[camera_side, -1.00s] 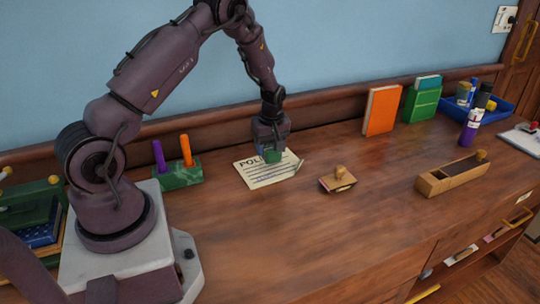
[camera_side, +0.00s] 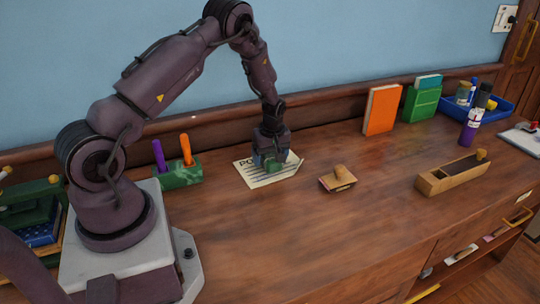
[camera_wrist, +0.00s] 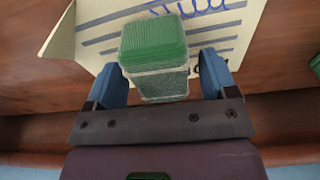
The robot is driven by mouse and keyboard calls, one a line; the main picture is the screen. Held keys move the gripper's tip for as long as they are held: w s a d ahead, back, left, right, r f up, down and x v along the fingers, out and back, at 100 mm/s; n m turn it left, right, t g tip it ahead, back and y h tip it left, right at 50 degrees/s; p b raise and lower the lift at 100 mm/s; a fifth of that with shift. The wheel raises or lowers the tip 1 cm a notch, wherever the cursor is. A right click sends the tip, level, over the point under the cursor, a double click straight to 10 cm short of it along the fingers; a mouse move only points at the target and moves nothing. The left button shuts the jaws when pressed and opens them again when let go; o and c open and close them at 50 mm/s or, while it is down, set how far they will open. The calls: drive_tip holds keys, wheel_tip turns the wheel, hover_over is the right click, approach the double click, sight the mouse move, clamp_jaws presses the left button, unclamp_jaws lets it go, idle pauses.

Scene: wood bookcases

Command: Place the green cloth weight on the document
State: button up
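The green cloth weight (camera_side: 272,163) is a small block on the document (camera_side: 258,181), near its back edge. In the wrist view the weight (camera_wrist: 153,42) shows a ribbed green top and paler sides. The document is a cream sheet with lines and large lettering; its front right corner curls up. It also shows behind the weight in the wrist view (camera_wrist: 225,22). My gripper (camera_side: 270,158) is low over the sheet, with its blue fingers (camera_wrist: 160,80) spread on either side of the weight. A gap shows at the right finger. The weight's underside is hidden.
A wooden stamp (camera_side: 338,179) lies right of the document. A green marbled holder (camera_side: 180,177) with purple and orange sticks stands to the left. An orange book (camera_side: 382,110), a blue tray (camera_side: 498,108) and a long wooden box (camera_side: 452,176) are farther right. The front desktop is clear.

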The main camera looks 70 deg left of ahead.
sight(273, 157)
drive_tip(key=d+r+m+t, duration=0.15)
drive_tip(key=d+r, duration=0.25)
drive_tip(key=r, duration=0.6)
drive_tip(key=d+r+m, duration=0.2)
drive_tip(key=d+r, duration=0.1)
drive_tip(key=r, duration=0.7)
drive_tip(key=s+d+r+m+t+h, duration=0.1)
drive_tip(key=s+d+r+m+t, duration=0.1)
drive_tip(key=s+d+r+m, duration=0.5)
drive_tip(key=s+d+r+m+t, duration=0.1)
drive_tip(key=s+d+r+m, duration=0.2)
drive_tip(key=s+d, duration=0.2)
drive_tip(key=s+d+r+m+t, duration=0.1)
drive_tip(key=s+d+r+m, duration=0.2)
drive_tip(key=s+d, duration=0.3)
drive_tip(key=shift+s+d+r+m+h, duration=0.15)
drive_tip(key=shift+s+m+h, duration=0.25)
drive_tip(key=shift+m, duration=0.35)
